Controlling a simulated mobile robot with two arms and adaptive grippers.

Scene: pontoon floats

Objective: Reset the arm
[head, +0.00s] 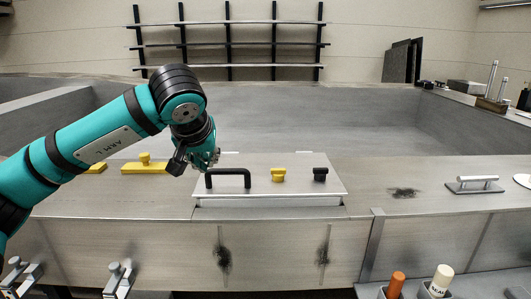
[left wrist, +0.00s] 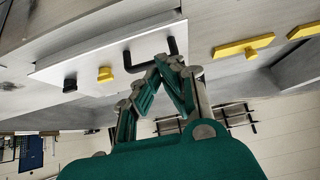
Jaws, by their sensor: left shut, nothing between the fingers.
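My left arm (head: 105,135) comes in from the left in the head view. Its gripper (head: 192,163) hangs over the left end of a pale hatch panel (head: 258,188), close to a black bar handle (head: 229,171). I cannot tell from the head view how high above the panel it is. In the left wrist view the gripper's fingers (left wrist: 168,62) meet at their tips and hold nothing. The black handle also shows there (left wrist: 150,53), just beyond the tips. My right gripper is not in view.
On the panel are a yellow knob (head: 278,175) and a black knob (head: 320,174). A yellow bar with a knob (head: 145,166) lies left of the panel. A metal handle plate (head: 475,185) sits on the right. Orange (head: 396,284) and white (head: 440,279) cylinders stand at the front right.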

